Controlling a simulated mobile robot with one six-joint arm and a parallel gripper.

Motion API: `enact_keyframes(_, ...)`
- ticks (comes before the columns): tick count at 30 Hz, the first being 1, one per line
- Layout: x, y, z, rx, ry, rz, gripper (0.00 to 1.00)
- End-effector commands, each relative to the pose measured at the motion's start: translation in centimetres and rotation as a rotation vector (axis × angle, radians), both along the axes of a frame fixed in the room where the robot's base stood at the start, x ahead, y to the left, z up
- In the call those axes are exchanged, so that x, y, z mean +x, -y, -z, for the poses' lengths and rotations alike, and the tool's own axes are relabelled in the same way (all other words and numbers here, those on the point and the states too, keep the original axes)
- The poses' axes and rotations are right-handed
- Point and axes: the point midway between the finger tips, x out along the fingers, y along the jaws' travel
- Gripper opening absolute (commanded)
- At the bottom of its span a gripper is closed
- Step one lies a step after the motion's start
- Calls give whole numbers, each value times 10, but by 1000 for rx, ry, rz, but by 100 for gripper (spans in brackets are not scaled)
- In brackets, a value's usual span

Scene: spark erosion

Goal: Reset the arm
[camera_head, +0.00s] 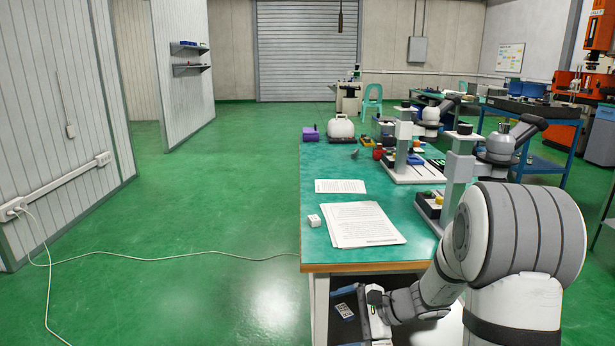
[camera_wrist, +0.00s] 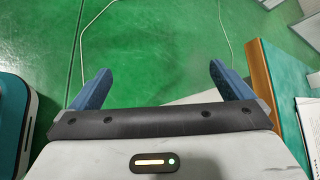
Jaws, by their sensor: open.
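My gripper (camera_wrist: 162,82) shows in the wrist view with its two blue fingers wide apart and nothing between them. Green floor lies beyond the fingers. In the head view my arm reaches in from the lower right, bent down, with its wrist low beside the near edge of the table (camera_head: 312,232). The fingertips cannot be made out there. In the wrist view the wooden table edge (camera_wrist: 262,85) is just right of the right finger, apart from it as far as I can tell.
A white cable (camera_head: 170,257) crosses the floor, also in the wrist view (camera_wrist: 226,30). The floor left of the table is otherwise clear.

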Motion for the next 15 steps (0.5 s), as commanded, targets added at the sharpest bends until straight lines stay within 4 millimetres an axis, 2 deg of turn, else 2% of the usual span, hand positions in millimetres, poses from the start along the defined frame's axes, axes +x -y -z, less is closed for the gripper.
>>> enact_keyframes(1, -20, -7, -40, -63, 35, -83, 100)
enact_keyframes(3, -47, -11, -69, -154, 74, -196, 100)
enact_keyframes(8, -108, -8, -128, -380, 168, -441, 100)
enact_keyframes(15, -182, 23, -207, -749, 320, -762, 100)
